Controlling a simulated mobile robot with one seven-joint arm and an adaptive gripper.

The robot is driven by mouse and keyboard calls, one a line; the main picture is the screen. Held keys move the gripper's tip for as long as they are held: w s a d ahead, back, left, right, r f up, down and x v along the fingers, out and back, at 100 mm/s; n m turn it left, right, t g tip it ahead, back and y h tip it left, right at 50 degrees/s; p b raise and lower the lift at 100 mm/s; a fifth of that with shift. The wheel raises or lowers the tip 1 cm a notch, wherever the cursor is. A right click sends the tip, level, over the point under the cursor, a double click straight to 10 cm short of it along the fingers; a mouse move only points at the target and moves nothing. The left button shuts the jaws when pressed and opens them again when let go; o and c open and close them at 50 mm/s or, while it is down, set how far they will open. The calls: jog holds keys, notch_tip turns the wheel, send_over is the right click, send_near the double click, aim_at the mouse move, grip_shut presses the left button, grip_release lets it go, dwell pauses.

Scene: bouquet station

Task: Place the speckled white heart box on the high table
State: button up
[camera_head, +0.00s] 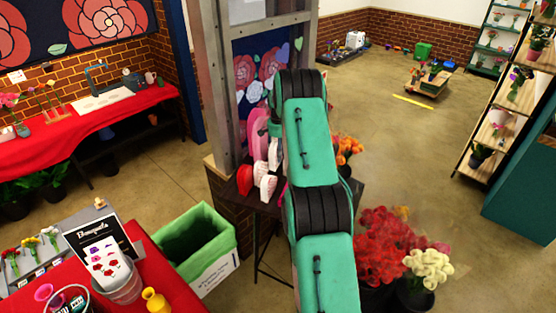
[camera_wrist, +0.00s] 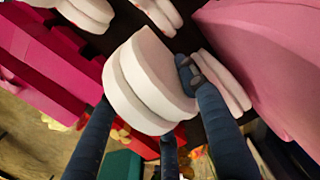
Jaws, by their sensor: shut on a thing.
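In the wrist view, a thick white heart box (camera_wrist: 150,85) sits between the dark fingers of my gripper (camera_wrist: 147,98), which is shut on it. I cannot make out speckles on it. In the head view my own arm hides the gripper. Several white and red boxes stand on a small dark table (camera_head: 263,208) beside the pillar, close to my arm. I cannot tell which of these white boxes is the held one, or which table is the high table.
Other white boxes (camera_wrist: 86,12) and a large pink box (camera_wrist: 270,50) are close around the gripper. A green bin (camera_head: 195,243) and red-covered tables (camera_head: 90,117) stand left. Flower buckets (camera_head: 385,250) stand right of my arm.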

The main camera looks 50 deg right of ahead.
jog(key=shift+f, duration=0.15)
jog(key=shift+f+p, duration=0.3)
jog(key=shift+f, duration=1.6)
jog(key=shift+f, duration=0.15)
jog(key=o, duration=1.5)
jog(key=shift+c, duration=0.2)
notch_tip(320, 180, up, 12)
jog(key=shift+r+b, duration=0.15)
jog(key=shift+b, duration=0.75)
